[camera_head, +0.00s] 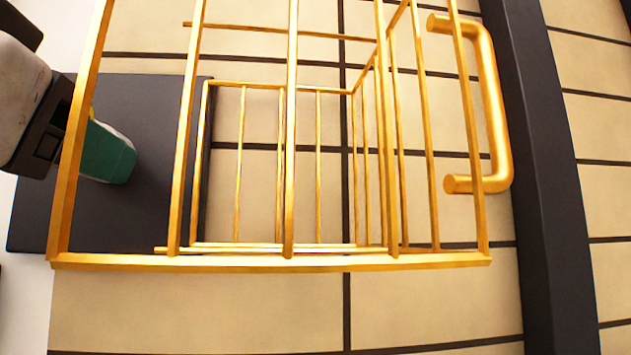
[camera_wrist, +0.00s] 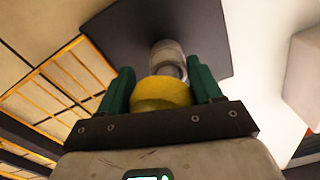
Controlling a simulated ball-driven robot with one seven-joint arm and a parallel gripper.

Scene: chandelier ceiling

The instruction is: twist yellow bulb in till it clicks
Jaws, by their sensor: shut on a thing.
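The yellow bulb (camera_wrist: 161,93) is between the two green fingers of my gripper (camera_wrist: 165,88) in the wrist view, and the fingers are shut on it. In the head view, my gripper (camera_head: 108,152) is at the left edge against the dark plate (camera_head: 150,95), partly behind a gold bar. Only a sliver of yellow shows there; the fitting is hidden.
A gold wire cage (camera_head: 290,258) fills the middle of the head view, close to my gripper. A thick gold handle (camera_head: 493,95) is at its right. A dark beam (camera_head: 545,180) crosses the cream panelled ceiling (camera_head: 190,310). A pale block (camera_wrist: 303,75) is at right in the wrist view.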

